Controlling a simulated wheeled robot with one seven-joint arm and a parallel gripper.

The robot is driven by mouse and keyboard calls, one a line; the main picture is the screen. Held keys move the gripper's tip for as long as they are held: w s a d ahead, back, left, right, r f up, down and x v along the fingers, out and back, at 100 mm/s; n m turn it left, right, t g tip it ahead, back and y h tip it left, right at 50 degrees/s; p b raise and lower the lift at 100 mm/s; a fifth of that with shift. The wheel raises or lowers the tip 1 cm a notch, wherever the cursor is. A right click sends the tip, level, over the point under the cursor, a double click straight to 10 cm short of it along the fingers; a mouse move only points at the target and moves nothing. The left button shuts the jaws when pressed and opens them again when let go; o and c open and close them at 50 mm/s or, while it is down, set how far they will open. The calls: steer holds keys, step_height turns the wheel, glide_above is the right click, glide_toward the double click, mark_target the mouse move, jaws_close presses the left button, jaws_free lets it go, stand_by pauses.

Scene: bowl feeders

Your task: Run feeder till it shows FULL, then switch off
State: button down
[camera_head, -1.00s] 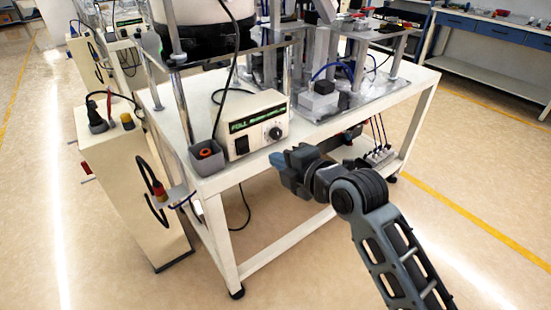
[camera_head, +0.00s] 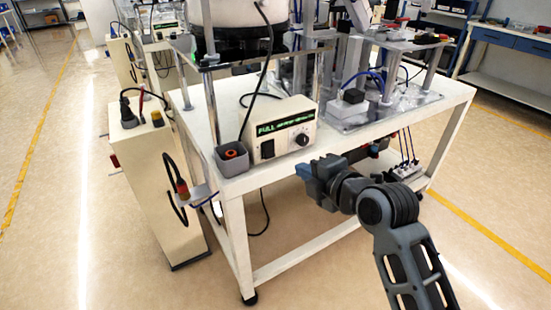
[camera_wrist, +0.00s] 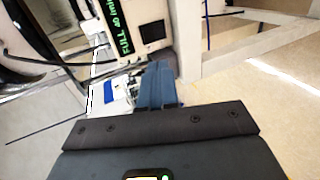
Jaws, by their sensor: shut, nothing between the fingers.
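The cream controller box (camera_head: 280,132) stands on the front edge of the white bench. Its green display (camera_head: 285,122) reads FULL, followed by smaller text. The black switch (camera_head: 267,149) is at its lower left and a round dark knob (camera_head: 302,139) at its right; I cannot tell the switch position. In the wrist view the display (camera_wrist: 121,24) and black switch (camera_wrist: 153,32) show sideways. The feeder bowl (camera_head: 232,12) sits on a black base behind the box, its top cut off. My gripper (camera_head: 305,171) is shut and empty, below and right of the switch, apart from the box.
A grey cup (camera_head: 232,160) with an orange-and-black item stands left of the box. A black cable hangs behind it. A cream cabinet (camera_head: 150,170) stands left of the bench (camera_head: 235,185). The floor in front is clear.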

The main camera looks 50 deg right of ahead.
mark_target(269, 154)
steer(key=shift+w, duration=0.1)
steer(key=p+x, duration=0.1)
steer(key=x, duration=1.3)
steer(key=shift+w+f+b, duration=0.1)
steer(key=shift+f+b, duration=0.35)
steer(key=shift+b, duration=0.75)
steer(key=shift+r+p, duration=0.3)
steer(key=shift+r, duration=0.15)
steer(key=shift+d+r+t+p, duration=0.1)
steer(key=shift+r+t+p, duration=0.2)
steer(key=shift+r+p, duration=0.45)
steer(key=shift+w+r, duration=0.1)
steer(key=shift+r, duration=0.1)
